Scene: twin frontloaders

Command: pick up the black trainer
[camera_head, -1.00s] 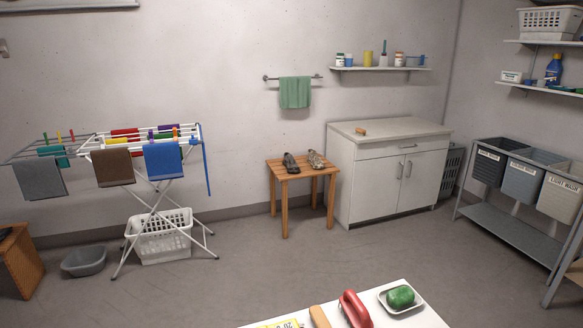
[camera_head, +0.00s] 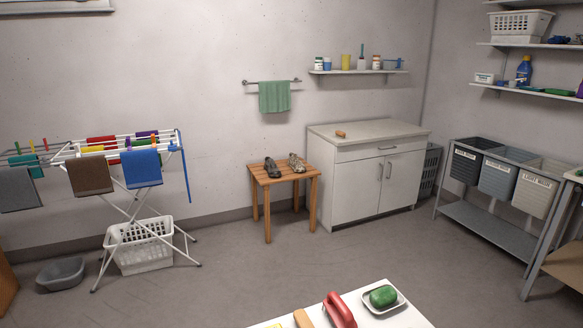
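The black trainer (camera_head: 271,168) sits on a small wooden stool (camera_head: 284,178) against the back wall, left of the white cabinet. A lighter, patterned shoe (camera_head: 297,163) stands just to its right on the same stool. The stool is across the room, with open floor in front of it. Neither of my grippers shows in the head view.
A white table (camera_head: 398,316) with a red-handled item (camera_head: 340,310) and a green soap in a dish (camera_head: 383,297) is in the near foreground. A drying rack (camera_head: 128,205) with a white basket (camera_head: 140,248) stands left. A grey sorter (camera_head: 490,225) stands right. The floor between is clear.

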